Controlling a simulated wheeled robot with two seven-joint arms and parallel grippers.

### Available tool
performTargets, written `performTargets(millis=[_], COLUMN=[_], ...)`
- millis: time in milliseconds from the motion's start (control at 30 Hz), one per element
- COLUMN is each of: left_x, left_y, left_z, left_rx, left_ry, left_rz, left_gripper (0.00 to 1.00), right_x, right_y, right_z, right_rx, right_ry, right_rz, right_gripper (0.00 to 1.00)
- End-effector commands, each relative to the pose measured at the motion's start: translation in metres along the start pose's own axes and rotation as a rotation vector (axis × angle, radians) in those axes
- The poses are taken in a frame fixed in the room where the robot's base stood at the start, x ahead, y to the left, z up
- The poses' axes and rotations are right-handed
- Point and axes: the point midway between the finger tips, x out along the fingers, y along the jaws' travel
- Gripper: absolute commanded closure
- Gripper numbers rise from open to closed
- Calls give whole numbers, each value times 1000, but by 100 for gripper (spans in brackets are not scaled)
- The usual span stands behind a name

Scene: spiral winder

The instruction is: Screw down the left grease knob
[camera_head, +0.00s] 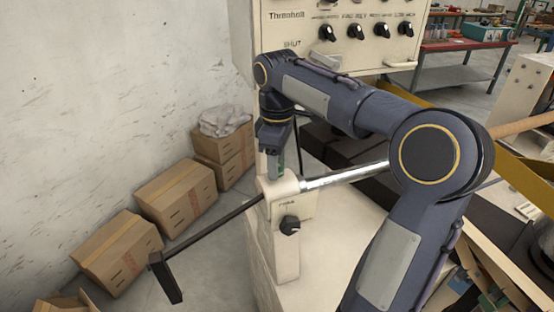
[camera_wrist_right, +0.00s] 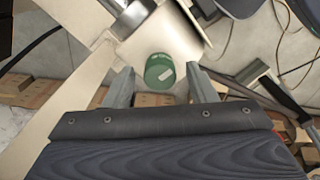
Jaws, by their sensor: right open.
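The grease knob is a round green cap with a pale label (camera_wrist_right: 160,70) in the right wrist view. It sits on the cream block of the winder (camera_head: 283,235), at its top. In the head view only a sliver of green (camera_head: 281,158) shows beside my right gripper (camera_head: 276,172), which points down over the block's top. In the right wrist view my right gripper (camera_wrist_right: 158,76) is open, with one finger on each side of the knob. A small gap shows between each finger and the knob. My left gripper is not in view.
A black lever (camera_head: 212,228) sticks out left from the block, and a shiny metal rod (camera_head: 345,176) runs right. A control panel (camera_head: 340,35) stands behind. Cardboard boxes (camera_head: 175,195) line the left wall.

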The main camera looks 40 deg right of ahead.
Motion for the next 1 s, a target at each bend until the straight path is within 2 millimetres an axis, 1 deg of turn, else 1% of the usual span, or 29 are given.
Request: performTargets(millis=[200,233,567,800,1000], left_x=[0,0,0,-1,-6], left_y=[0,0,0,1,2], left_z=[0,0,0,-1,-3], left_rx=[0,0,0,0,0], left_ry=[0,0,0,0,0], left_rz=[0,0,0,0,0], left_gripper=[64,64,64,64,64], right_x=[1,0,0,0,-2], right_y=[0,0,0,0,0], right_z=[0,0,0,0,-1], right_rx=[0,0,0,18,99], right_ry=[1,1,1,1,1], right_rz=[1,1,0,0,0], right_gripper=[49,50,93,93,93])
